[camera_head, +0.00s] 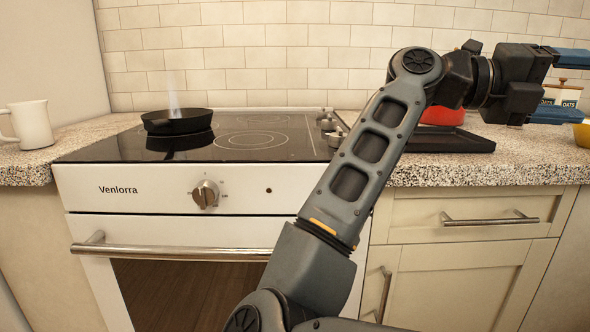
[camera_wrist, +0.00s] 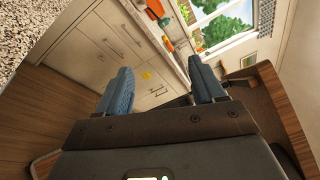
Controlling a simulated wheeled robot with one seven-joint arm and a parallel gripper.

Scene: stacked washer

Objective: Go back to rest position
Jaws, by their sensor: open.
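My gripper (camera_head: 576,87) is at the upper right of the head view, above the right-hand counter, pointing right. Its two blue fingers are spread apart with nothing between them. In the wrist view, my gripper (camera_wrist: 163,86) also shows both blue fingers wide apart and empty. My arm rises from the bottom middle of the head view, bends at the elbow and reaches right. It hides part of the stove's right side and the counter behind.
A black pan (camera_head: 177,122) with steam or vapour sits on the stove (camera_head: 130,190). A white mug (camera_head: 30,124) stands left. Behind my arm are a black tray (camera_head: 455,145) and a red item (camera_head: 443,116). Oats canisters (camera_head: 569,98) and a yellow bowl (camera_head: 583,134) are near my gripper.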

